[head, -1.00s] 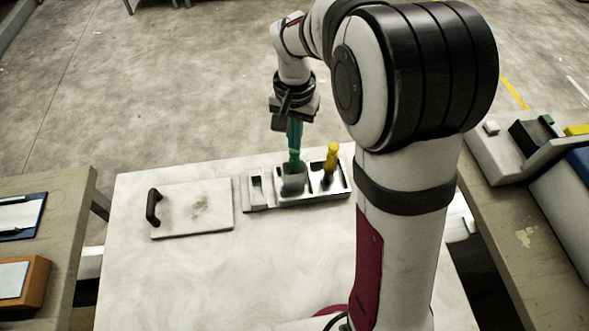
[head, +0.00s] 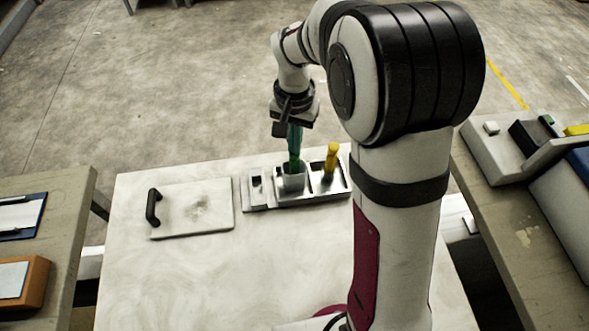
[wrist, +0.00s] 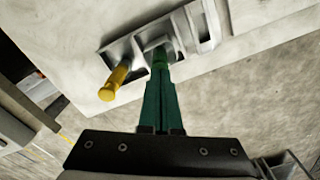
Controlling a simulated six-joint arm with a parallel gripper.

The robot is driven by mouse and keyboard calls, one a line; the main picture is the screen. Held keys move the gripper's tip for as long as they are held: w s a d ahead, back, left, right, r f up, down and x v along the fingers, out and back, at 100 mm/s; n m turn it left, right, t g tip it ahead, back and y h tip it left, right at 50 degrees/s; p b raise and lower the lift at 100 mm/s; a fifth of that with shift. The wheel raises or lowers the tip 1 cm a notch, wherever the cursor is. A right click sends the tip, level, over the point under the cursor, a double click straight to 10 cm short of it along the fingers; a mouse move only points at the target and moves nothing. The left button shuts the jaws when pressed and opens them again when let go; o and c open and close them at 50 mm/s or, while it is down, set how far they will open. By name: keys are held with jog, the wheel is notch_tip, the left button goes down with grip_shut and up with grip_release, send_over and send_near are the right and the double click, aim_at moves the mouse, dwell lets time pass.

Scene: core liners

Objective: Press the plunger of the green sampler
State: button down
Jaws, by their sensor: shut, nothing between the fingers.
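The green sampler (head: 294,168) stands in a grey holder in the metal rack (head: 280,203). Only a short green part of it shows, just past my fingertips; it also shows in the wrist view (wrist: 160,60). My gripper (head: 295,155) has teal fingers pointing down, shut together with nothing between them. Its fingertips (wrist: 159,72) are right above the sampler's top, touching or very close; I cannot tell which. The plunger itself is hidden behind the fingers.
A yellow sampler (head: 331,160) stands in the rack's right compartment, close beside my fingers. A white board with a black handle (head: 190,209) lies left on the table (head: 230,270). The table's front is clear. Side benches flank it.

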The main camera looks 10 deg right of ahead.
jog(key=shift+f, duration=0.55)
dwell(0.4)
notch_tip(320, 180, up, 7)
jog(key=shift+f, duration=0.1)
dwell(0.5)
jog(key=shift+s+r, duration=0.35)
jog(key=s+y, duration=0.1)
jog(key=s, duration=2.4)
jog(key=shift+a+y, duration=0.25)
jog(key=shift+y, duration=0.15)
